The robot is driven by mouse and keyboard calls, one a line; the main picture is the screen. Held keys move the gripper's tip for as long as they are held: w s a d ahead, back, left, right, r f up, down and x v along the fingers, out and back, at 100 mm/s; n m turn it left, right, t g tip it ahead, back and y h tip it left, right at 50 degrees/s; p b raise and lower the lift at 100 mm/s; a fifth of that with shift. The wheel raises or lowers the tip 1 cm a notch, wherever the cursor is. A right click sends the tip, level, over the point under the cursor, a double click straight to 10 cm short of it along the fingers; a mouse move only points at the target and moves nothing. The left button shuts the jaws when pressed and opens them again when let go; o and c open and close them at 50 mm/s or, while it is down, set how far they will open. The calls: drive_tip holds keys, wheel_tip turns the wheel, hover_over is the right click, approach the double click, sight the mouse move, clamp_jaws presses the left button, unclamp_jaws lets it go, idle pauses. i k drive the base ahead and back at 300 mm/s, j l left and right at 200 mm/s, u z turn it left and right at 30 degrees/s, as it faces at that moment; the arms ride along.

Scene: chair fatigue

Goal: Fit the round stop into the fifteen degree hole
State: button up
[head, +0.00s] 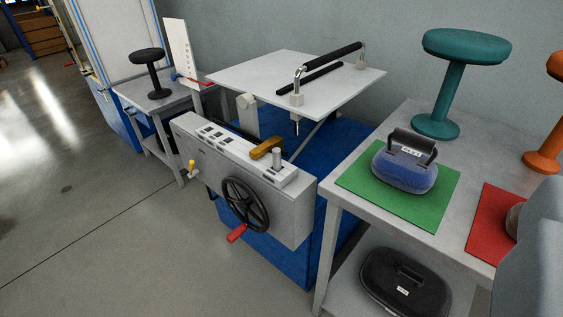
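A grey box (215,165) stands at the front of the blue machine, with a row of dark slots or labelled holes (218,133) along its top. I cannot read the labels or tell which is the fifteen degree hole. A small grey upright cylinder (277,158), possibly the round stop, stands on the right end of the box top. The fingers of my gripper are not in view. A pale grey shape, probably part of my arm, fills the lower right corner.
A black handwheel (245,204) with a red grip is on the box front. Above is a white tilted plate (245,75) with a black bar handle (332,59). The right table (385,130) holds a teal stool (455,80), green mat (360,188) and blue weight bag (405,172). The left floor is clear.

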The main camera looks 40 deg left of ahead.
sight(237, 149)
drive_tip(key=u, duration=1.3)
drive_tip(key=z, duration=0.25)
drive_tip(key=i+j+z, duration=0.3)
drive_tip(key=j, duration=0.25)
drive_tip(key=i+j+z, duration=0.15)
drive_tip(key=k+j, duration=0.05)
drive_tip(key=j, duration=0.05)
